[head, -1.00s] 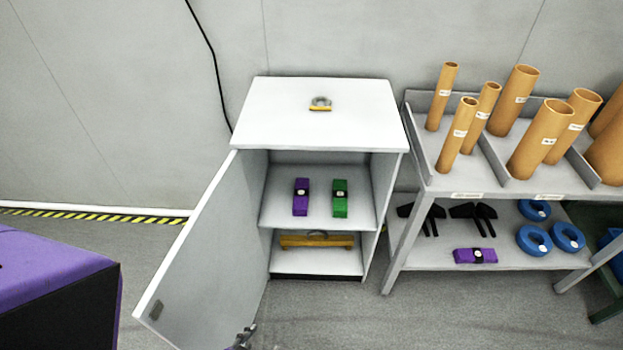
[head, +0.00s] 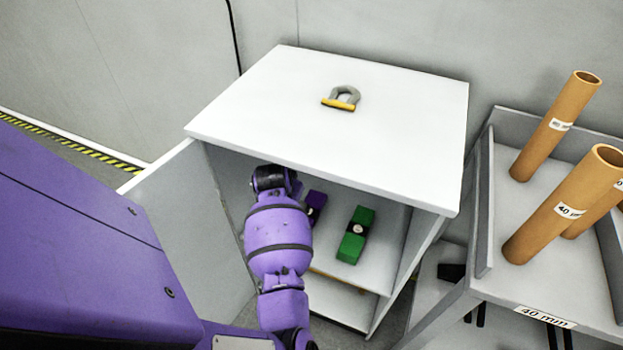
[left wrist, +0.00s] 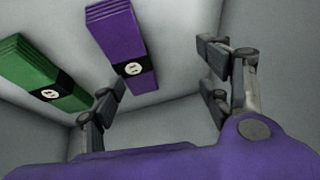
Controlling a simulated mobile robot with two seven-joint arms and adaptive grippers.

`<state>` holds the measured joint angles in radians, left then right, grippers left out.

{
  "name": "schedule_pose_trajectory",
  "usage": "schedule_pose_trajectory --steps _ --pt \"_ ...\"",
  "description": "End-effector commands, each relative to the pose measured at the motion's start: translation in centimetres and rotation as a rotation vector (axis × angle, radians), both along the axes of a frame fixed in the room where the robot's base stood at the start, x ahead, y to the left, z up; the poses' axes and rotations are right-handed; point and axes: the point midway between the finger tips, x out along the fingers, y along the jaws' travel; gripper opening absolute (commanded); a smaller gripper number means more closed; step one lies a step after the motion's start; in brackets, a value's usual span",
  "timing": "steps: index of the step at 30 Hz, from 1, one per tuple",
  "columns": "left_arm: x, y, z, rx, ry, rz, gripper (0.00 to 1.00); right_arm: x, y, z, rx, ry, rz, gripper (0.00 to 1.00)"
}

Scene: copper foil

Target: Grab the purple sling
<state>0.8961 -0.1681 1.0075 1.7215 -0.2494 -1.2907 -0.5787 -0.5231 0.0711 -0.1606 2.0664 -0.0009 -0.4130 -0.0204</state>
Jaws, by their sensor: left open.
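The purple sling (head: 317,201) is a folded band with a black strap and white label. It lies on the cabinet's upper shelf, partly hidden by my left arm in the head view. It shows well in the left wrist view (left wrist: 119,40). My left gripper (left wrist: 160,85) is open and empty inside the cabinet, its fingers apart and near the purple sling, with nothing held between them. In the head view the arm hides its fingers. My right gripper is not in view.
A green sling (head: 356,235) lies right of the purple one and also shows in the left wrist view (left wrist: 42,82). The white cabinet (head: 290,100) has its door (head: 185,195) open at left, with a shackle (head: 343,97) on top. A rack (head: 500,260) with cardboard tubes stands at right.

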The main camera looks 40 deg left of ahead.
Motion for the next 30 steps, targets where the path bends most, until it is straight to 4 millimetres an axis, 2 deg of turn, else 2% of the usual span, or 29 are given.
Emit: schedule_pose_trajectory --steps 1,3,7,17,24,30 --pt "0.9 -1.1 -0.6 -0.041 0.002 0.0 0.7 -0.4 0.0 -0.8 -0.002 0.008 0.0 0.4" --pt "1.6 -2.2 -0.7 -0.082 0.009 -0.006 0.7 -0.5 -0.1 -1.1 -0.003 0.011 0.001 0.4" --pt "2.4 -3.3 -0.9 -0.123 0.017 -0.013 0.7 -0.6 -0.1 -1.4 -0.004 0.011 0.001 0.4" --pt "3.8 -3.2 -4.2 -0.13 0.017 -0.014 0.7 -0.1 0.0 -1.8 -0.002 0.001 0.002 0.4" --pt "5.0 -2.8 -7.4 -0.128 0.018 -0.014 0.7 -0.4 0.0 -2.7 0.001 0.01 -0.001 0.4" --pt "5.3 -2.8 -7.8 -0.127 0.016 -0.014 0.7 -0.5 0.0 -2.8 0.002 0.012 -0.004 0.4"
